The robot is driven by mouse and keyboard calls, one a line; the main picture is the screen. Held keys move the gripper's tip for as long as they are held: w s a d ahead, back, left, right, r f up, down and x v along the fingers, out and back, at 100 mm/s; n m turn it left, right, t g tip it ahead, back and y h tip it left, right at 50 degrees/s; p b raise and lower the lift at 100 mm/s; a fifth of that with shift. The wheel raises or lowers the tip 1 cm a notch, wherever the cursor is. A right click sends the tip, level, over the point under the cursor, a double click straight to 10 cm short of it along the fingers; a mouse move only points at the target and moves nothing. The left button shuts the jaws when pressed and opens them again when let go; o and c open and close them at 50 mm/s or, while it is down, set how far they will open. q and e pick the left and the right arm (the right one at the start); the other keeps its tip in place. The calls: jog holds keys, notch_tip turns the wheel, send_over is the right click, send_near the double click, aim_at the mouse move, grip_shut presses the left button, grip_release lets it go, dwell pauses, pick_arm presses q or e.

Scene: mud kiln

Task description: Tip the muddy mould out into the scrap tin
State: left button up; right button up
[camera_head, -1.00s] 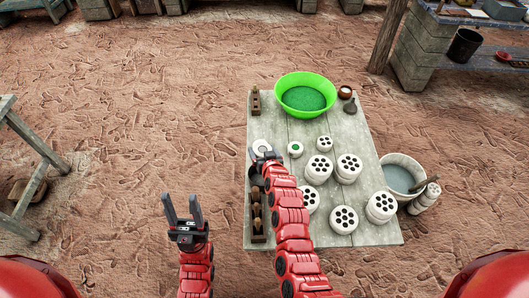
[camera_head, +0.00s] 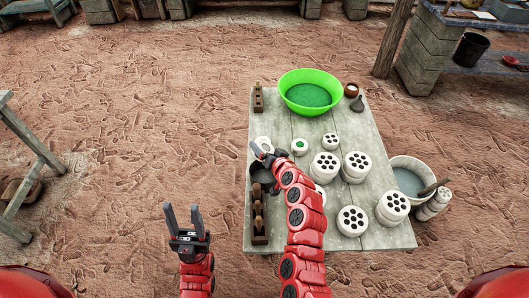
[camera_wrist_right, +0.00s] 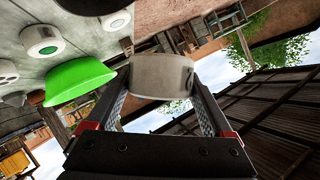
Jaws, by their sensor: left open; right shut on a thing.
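My right gripper (camera_head: 262,153) is over the left edge of the plank table, tilted. In the right wrist view, it (camera_wrist_right: 160,88) is shut on a pale grey, round mould (camera_wrist_right: 161,72), held between the two fingers. A white round shape (camera_head: 263,142) shows at its fingertips in the head view; I cannot tell whether it is the held mould. A dark round tin (camera_head: 261,173) stands just below the gripper in the picture, partly hidden by it. The mould's opening and any mud in it are not clear. My left gripper (camera_head: 184,222) is open and empty, left of the table.
The table (camera_head: 368,115) bears a green basin (camera_head: 310,92), several white moulds with dark holes (camera_head: 352,221), a small green-centred pot (camera_head: 299,146) and wooden racks (camera_head: 259,238). A grey bucket (camera_head: 408,180) stands at its right. Bare ground lies left.

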jog(key=shift+f+m+y+b, duration=0.7)
jog(key=shift+f+m+b, duration=0.2)
jog(key=shift+b, duration=0.9)
jog(key=shift+f+m+y+b, duration=0.15)
jog(key=shift+m+y+b, duration=0.25)
jog(key=shift+m+b, duration=0.3)
jog(key=shift+s+a+f+m+t+y+b, duration=0.1)
jog(key=shift+a+f+m+t+y+b, duration=0.2)
jog(key=shift+m+b, duration=0.4)
jog(key=m+y+b, duration=0.1)
jog(key=m+b, duration=0.1)
jog(key=m+t+y+b, duration=0.1)
jog(key=shift+a+f+m+b, duration=0.15)
jog(key=shift+f+m+b, duration=0.2)
jog(key=shift+m+b, duration=0.05)
jog(key=m+t+b, duration=0.2)
jog(key=m+b, duration=0.2)
jog(key=b, duration=0.1)
jog(key=shift+m+y+b, duration=0.3)
jog(key=shift+y+b, duration=0.1)
